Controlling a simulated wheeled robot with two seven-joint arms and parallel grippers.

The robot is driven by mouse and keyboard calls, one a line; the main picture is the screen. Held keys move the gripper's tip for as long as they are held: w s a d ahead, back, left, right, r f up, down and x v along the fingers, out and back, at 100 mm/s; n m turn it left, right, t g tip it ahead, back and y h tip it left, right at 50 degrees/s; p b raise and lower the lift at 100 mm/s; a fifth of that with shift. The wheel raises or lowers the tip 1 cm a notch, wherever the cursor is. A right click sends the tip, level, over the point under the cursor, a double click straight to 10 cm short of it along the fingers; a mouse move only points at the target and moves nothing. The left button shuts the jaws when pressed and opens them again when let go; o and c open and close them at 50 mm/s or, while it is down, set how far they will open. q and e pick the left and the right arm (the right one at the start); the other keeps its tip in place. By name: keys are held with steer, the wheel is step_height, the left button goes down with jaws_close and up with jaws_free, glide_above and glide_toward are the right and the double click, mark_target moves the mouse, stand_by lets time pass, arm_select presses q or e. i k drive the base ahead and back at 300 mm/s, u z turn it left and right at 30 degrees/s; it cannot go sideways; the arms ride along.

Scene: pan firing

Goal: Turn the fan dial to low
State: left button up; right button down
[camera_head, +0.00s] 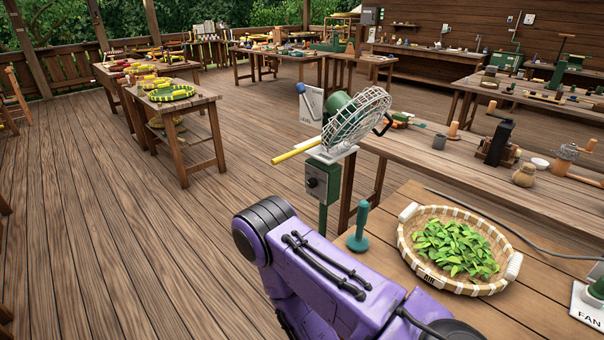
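A fan (355,118) with a round wire cage and a green motor stands near the middle of the view, on a green post. Below it is a green control box (324,205) with a grey front plate. A dark round dial (312,183) sits on that plate; its setting is too small to read. A yellow bar sticks out to the left above the box. A purple link of my arm fills the lower middle, in front of and below the box. Neither of my grippers is in view.
A woven basket (406,241) of green leaves and a teal peg-like tool (358,228) are on the near wooden table (412,192). A white base marked FAN (587,312) is at the right edge. A long workbench (410,148) is behind. Open plank floor (110,240) lies left.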

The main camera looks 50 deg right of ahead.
mark_target(311, 182)
steer(key=z, duration=0.4)
steer(key=i, duration=0.85)
steer(key=z, duration=1.4)
steer(key=i, duration=0.65)
steer(key=z, duration=0.65)
